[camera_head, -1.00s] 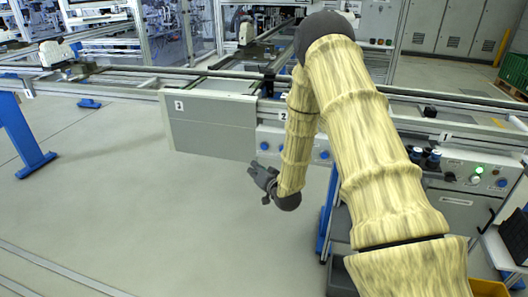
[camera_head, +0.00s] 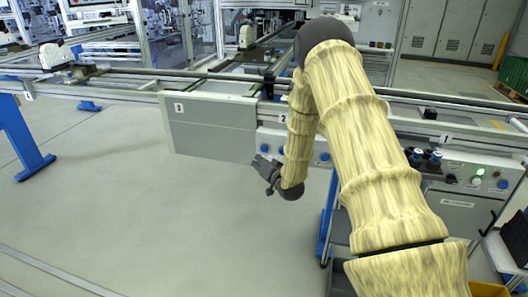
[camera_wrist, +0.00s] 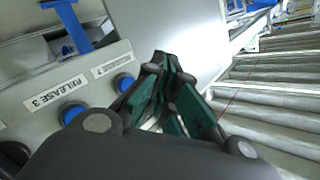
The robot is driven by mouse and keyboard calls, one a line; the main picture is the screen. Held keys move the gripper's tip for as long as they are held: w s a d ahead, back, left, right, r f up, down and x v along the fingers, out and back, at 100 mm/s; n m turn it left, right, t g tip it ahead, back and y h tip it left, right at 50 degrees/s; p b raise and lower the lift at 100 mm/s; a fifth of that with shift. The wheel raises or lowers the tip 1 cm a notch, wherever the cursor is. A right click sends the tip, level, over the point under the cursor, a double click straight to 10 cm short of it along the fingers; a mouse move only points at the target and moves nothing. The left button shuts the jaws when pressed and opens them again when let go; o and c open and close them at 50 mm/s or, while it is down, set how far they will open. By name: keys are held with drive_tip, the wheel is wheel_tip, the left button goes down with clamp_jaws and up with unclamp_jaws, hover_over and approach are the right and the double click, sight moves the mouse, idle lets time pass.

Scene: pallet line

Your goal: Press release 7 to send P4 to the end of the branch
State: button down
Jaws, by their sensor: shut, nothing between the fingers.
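My gripper (camera_head: 264,163) is shut and empty, just below a blue button (camera_head: 264,146) on the grey control panel. In the wrist view the shut fingers (camera_wrist: 172,98) are close to a blue button (camera_wrist: 124,82); a gap or contact cannot be judged. The small label (camera_wrist: 113,66) beside that button seems to read RELEASE 7, but is blurred. Another blue button (camera_wrist: 72,112) sits by the label RELEASE 3 (camera_wrist: 56,92). A carrier with a white part (camera_head: 57,56) stands on the line at left, and another white part (camera_head: 246,36) farther back. No P4 mark is readable.
A grey plate (camera_head: 212,128) hangs beside the panel. Conveyor rails (camera_head: 130,77) run across above it. A second control box (camera_head: 462,180) with a lit green lamp (camera_head: 479,171) is at right. The floor (camera_head: 130,200) at left is clear.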

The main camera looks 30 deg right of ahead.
sight(264, 149)
drive_tip(key=shift+w+d, duration=1.1)
drive_tip(key=shift+d, duration=0.2)
drive_tip(key=shift+w+d, duration=0.1)
idle(0.6)
drive_tip(key=shift+w+d, duration=0.15)
drive_tip(key=shift+d, duration=0.05)
drive_tip(key=shift+w+d, duration=0.3)
drive_tip(key=shift+d, duration=0.05)
idle(1.5)
drive_tip(key=shift+a, duration=0.1)
drive_tip(key=shift+s+a, duration=0.6)
